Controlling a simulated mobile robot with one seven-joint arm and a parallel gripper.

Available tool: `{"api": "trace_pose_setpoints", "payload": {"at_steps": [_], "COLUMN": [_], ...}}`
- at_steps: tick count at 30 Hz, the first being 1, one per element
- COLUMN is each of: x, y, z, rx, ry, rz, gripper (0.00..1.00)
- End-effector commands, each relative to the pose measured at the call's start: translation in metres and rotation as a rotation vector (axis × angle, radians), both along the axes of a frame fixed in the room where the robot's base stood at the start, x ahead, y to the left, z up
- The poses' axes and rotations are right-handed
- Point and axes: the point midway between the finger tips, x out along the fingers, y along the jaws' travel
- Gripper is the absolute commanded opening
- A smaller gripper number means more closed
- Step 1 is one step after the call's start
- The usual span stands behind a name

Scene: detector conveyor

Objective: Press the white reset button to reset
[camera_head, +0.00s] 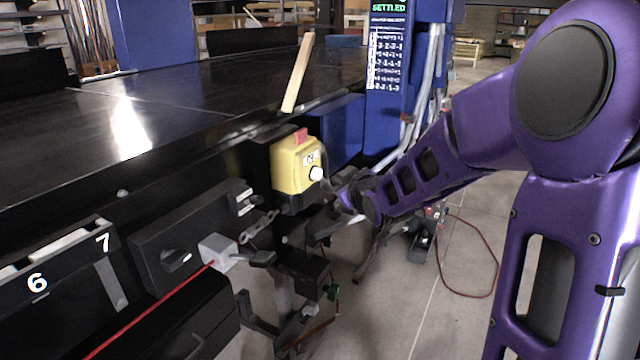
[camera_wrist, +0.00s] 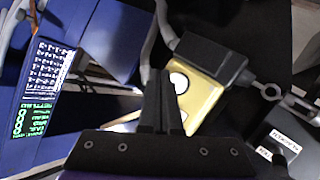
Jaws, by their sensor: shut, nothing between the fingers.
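The white reset button (camera_head: 316,173) is a round knob on the front of a yellow box (camera_head: 288,181) fixed to the side of the conveyor. A red block sits on top of this box. In the wrist view the white button (camera_wrist: 179,82) shows on the yellow box (camera_wrist: 205,92), just beyond the fingertips. My gripper (camera_wrist: 163,72) is shut and empty, with its tips close beside the button. In the head view my gripper (camera_head: 337,185) is at the right of the box, small and dark. I cannot tell whether the tips touch the button.
The black conveyor (camera_head: 190,95) runs along the left. A grey box with a red cord (camera_head: 217,250) and a dark control panel (camera_head: 190,225) are left of the yellow box. A blue post carries a display reading SETTLED (camera_head: 386,8).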

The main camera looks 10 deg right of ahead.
Motion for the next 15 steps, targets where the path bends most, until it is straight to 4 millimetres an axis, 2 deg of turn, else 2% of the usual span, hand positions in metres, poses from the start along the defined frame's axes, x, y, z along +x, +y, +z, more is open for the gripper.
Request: {"api": "trace_pose_setpoints", "payload": {"at_steps": [6,15], "x": [0.007,0.0076], "y": [0.0103,0.0112], "z": [-0.0006,0.0007], "rx": [0.001,0.001], "ry": [-0.001,-0.001], "rz": [0.0,0.0], "gripper": [0.0,0.0]}}
